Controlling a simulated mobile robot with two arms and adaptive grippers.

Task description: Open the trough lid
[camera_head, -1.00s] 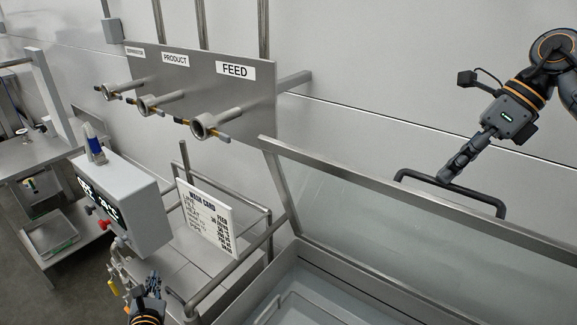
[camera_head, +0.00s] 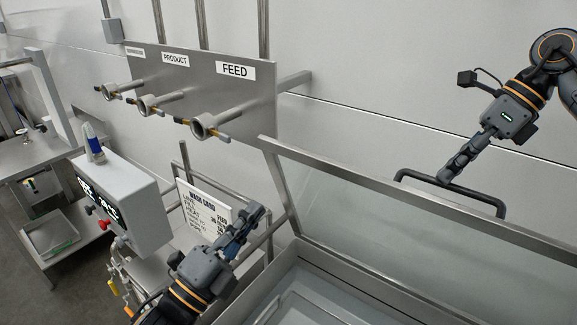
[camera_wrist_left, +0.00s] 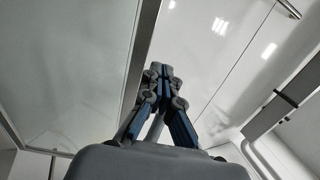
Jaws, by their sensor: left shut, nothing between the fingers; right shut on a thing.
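The trough lid (camera_head: 385,212) is a clear panel in a steel frame. It stands raised and tilted back above the open trough (camera_head: 330,300). A black bar handle (camera_head: 418,178) sits at the lid's upper edge on the right. My right gripper (camera_head: 449,176) is shut on this handle. My left gripper (camera_head: 254,216) is shut and empty in front of the wash card, left of the lid's left edge. In the left wrist view, the closed left fingers (camera_wrist_left: 158,72) show in front of the lid's frame and clear panel (camera_wrist_left: 65,60).
A steel panel (camera_head: 262,110) with several valves stands behind on the left. A grey control box (camera_head: 140,205) with a display and the wash card (camera_head: 190,200) on a rail are near my left arm. A bench (camera_head: 50,150) stands at the far left.

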